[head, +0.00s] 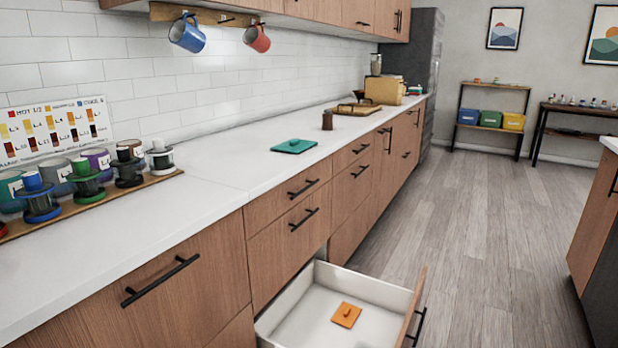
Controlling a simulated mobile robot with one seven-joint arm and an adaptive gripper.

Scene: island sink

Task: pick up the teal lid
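The teal lid (294,146) lies flat on the white countertop (215,172), a little back from the front edge. It is a flat piece with a small knob on top, and nothing covers it. My gripper does not show in the head view, so I cannot see whether it is open or shut.
A lower drawer (374,290) stands open with an orange lid (346,315) inside. A brown jar (327,120) stands behind the teal lid. Several spools and cups line a wooden board (100,203) at left. The floor (470,220) at right is clear.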

